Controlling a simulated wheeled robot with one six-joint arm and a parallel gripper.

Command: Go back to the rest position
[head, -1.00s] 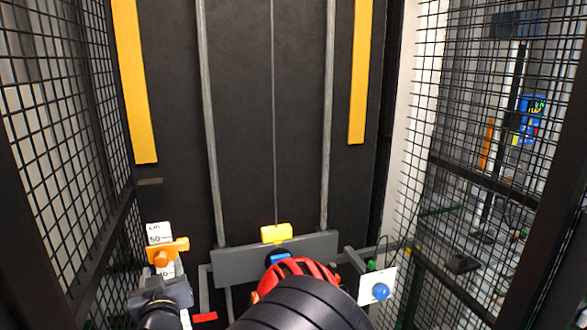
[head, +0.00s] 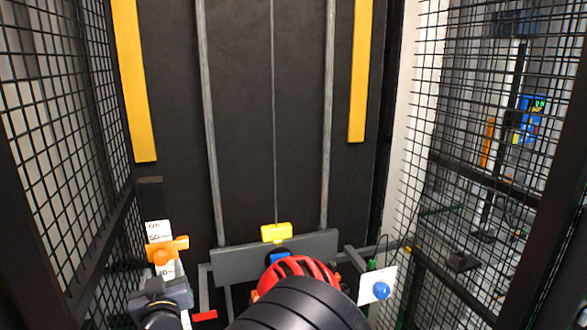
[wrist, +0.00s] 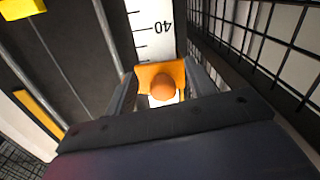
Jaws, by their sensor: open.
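My gripper (head: 162,286) is at the lower left in the head view, just below and in front of an orange slider (head: 167,249) on an upright white scale (head: 158,229). In the wrist view my gripper (wrist: 160,74) is open. Its two fingers stand to either side of the orange slider (wrist: 162,83) and its round knob, and appear not to be clamped on it. Whether either finger touches the slider is hard to tell.
A red helmet (head: 294,268) sits by a grey crossbar (head: 232,258) with a yellow block (head: 276,232) above. A white box with a blue button (head: 381,290) stands at right. Black mesh walls (head: 495,130) close in both sides; a red lever (head: 204,315) is near my gripper.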

